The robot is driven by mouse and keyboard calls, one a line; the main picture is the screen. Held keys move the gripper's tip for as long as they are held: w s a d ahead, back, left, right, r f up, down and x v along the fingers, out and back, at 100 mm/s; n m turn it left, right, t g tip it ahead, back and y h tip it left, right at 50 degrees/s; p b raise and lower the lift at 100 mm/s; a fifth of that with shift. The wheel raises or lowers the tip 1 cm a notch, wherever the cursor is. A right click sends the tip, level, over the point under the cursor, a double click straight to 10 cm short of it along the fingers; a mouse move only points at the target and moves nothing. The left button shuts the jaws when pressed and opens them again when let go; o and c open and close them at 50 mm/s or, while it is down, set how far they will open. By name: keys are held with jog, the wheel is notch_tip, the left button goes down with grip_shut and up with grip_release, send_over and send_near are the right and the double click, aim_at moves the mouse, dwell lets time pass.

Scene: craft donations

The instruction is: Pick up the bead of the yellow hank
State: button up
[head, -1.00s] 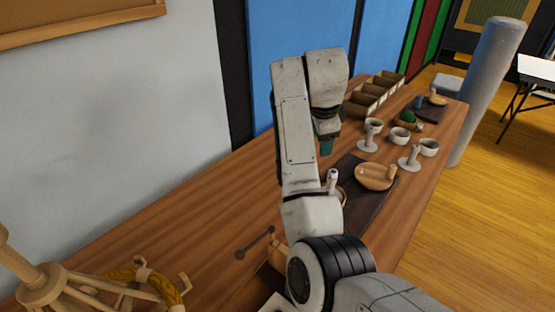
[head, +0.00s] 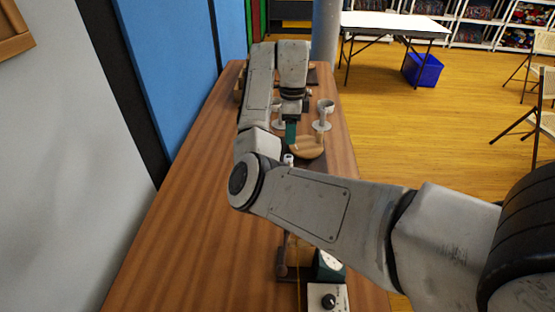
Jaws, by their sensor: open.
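The yellow hank and its bead cannot be made out in the head view now; my arm covers much of the table's middle. My gripper (head: 290,134), with teal fingers, points down over the far part of the table, beside a round wooden dish (head: 309,148). The fingers are small and seen nearly edge-on, and nothing shows held in them. A small white-topped upright piece (head: 288,159) stands just below the gripper in the picture, partly hidden by my arm.
The long wooden table (head: 190,220) is clear along its left side. Pale stemmed cups (head: 324,115) stand beyond the dish. Near the front are a dark green dial device (head: 328,265) and a white box with a black knob (head: 340,296). A wall runs along the left.

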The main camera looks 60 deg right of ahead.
aim_at(288, 159)
notch_tip(288, 159, down, 4)
jog(key=shift+r, duration=0.2)
jog(key=shift+f+p, duration=0.7)
jog(key=shift+f, duration=2.1)
jog(key=shift+c, duration=0.4)
jog(key=c, duration=1)
